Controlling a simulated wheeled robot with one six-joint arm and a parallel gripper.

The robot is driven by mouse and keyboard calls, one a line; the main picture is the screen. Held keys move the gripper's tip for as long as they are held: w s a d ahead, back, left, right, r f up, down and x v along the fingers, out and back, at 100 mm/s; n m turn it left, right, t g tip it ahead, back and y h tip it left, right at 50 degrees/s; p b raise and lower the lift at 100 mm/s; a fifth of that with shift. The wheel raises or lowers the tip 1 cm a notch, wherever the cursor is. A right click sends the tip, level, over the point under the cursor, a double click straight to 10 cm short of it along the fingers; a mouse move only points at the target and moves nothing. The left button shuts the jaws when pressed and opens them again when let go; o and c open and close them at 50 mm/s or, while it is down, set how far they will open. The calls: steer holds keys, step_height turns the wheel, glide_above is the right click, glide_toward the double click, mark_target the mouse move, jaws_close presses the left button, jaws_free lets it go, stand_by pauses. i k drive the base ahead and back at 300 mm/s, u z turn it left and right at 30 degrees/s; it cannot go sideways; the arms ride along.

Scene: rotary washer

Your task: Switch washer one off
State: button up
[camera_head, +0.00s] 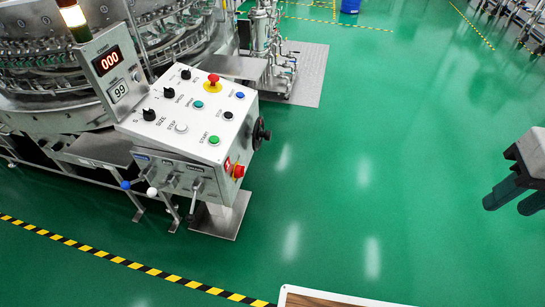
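The washer's control box (196,113) stands on a metal pedestal at the left centre, its sloped silver panel facing up. It carries black knobs, a red mushroom button on yellow (213,80), a green START button (214,140), a black button (228,115) and blue buttons. My gripper (507,205) is at the right edge, far from the box. Its two dark fingers look parted, with nothing between them; part of it is cut off.
A display post (108,68) reads 000 and 99, beside a signal lamp (73,14). The round steel washer (40,90) fills the upper left. Levers (193,200) stick out below the box. Green floor between box and gripper is clear. Striped tape (120,261) crosses the lower left.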

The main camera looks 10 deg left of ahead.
mark_target(240, 169)
steer(key=i, duration=0.6)
steer(key=u, duration=0.8)
steer(key=i, duration=0.5)
steer(key=u, duration=0.15)
steer(key=k, duration=0.55)
steer(key=u, duration=1.2)
steer(key=i, duration=0.5)
